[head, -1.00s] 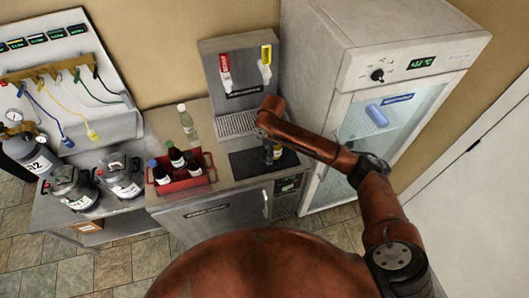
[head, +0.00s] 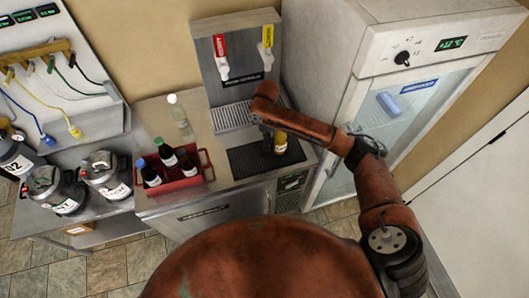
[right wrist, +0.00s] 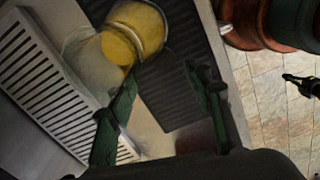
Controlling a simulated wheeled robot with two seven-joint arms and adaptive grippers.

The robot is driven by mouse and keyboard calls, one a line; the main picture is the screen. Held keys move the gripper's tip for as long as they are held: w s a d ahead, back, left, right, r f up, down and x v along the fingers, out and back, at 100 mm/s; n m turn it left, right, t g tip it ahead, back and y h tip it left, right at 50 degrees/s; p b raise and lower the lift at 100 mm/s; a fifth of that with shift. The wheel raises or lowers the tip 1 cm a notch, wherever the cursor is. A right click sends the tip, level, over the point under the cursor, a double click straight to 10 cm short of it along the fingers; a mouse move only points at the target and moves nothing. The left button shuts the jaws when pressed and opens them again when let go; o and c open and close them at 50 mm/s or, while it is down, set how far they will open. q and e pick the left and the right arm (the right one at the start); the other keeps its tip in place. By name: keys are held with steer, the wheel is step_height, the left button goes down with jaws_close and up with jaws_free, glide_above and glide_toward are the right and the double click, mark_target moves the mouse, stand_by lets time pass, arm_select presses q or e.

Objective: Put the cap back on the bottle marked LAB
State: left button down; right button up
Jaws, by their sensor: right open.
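My right gripper (head: 266,138) is over the drip mat (head: 246,163), beside an upright amber vessel (head: 281,143). In the right wrist view its two green fingers (right wrist: 163,98) are apart with nothing between them. The yellow-amber vessel (right wrist: 137,32) stands just beyond the fingertips there, partly blurred. No LAB marking is readable on any bottle. A clear bottle (head: 180,117) stands at the back of the counter. Three dark bottles with coloured caps stand in a red carrier (head: 178,186). I see no loose cap. My left gripper is out of view.
A dispenser with a red tap (head: 220,55) and a yellow tap (head: 267,50) stands behind the mat over a slotted drip tray (head: 232,116). A fridge (head: 385,95) is close on the right. Steel kegs (head: 105,175) stand at left. The counter front is partly clear.

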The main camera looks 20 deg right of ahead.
mark_target(266, 153)
steer(key=shift+s+d+r, duration=0.15)
steer(key=shift+s+d, duration=0.05)
steer(key=shift+f, duration=1.3)
steer(key=shift+s+a+f+p, duration=0.1)
steer(key=shift+f+p, duration=0.1)
steer(key=shift+f, duration=1.15)
steer(key=shift+s+f+p, duration=0.1)
steer(key=shift+f+p, duration=0.05)
steer(key=shift+f, duration=1.15)
steer(key=c, duration=0.8)
